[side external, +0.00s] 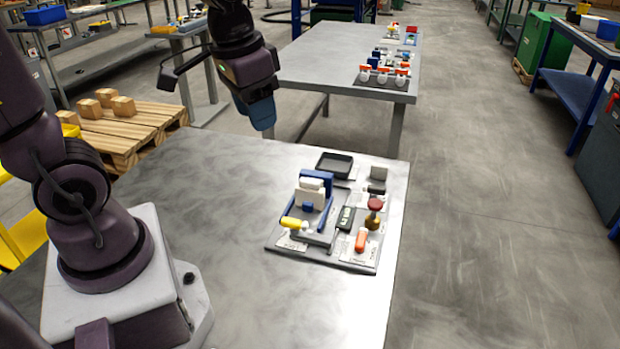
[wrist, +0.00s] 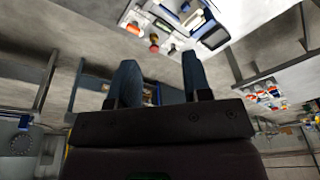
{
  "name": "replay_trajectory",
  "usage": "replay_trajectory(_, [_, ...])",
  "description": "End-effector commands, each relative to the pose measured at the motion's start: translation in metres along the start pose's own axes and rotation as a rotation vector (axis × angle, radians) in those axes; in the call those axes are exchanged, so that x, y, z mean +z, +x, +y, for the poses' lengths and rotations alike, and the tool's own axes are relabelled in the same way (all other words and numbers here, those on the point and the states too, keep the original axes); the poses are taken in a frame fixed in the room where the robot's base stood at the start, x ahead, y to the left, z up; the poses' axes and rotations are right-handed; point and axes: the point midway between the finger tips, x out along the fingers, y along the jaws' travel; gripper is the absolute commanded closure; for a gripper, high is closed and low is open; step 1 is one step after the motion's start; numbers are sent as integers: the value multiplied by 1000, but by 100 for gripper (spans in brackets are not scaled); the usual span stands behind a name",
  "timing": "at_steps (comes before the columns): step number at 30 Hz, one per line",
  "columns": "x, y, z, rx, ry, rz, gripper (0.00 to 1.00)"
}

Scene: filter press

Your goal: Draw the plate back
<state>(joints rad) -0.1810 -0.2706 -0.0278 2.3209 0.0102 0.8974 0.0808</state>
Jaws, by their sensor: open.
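The filter press (side external: 313,190) stands on a grey board on the metal table, with a blue frame and white plates in it. I cannot tell which white block is the plate of the task. A yellow handle (side external: 291,222) sits at the press's front left. My gripper (side external: 264,122) is raised above the table's far left edge, well apart from the press. In the wrist view its two blue fingers (wrist: 158,75) stand apart with nothing between them. The press also shows at the top of the wrist view (wrist: 180,12), partly cut off by the frame edge.
The board also holds a black tray (side external: 334,164), a red-topped knob (side external: 375,204), an orange handle (side external: 361,239), a grey block (side external: 378,173) and a small display (side external: 346,218). The table left of the board is bare. A second table (side external: 340,55) stands behind.

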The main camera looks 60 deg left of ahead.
Motion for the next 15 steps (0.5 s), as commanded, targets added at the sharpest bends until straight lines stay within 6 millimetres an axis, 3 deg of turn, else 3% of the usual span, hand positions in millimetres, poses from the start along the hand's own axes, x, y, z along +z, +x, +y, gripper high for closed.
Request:
replay_trajectory(6, [-48, 58, -34, 24, 157, -155, 55])
replay_trajectory(15, [-99, 137, -73, 110, 531, -222, 55])
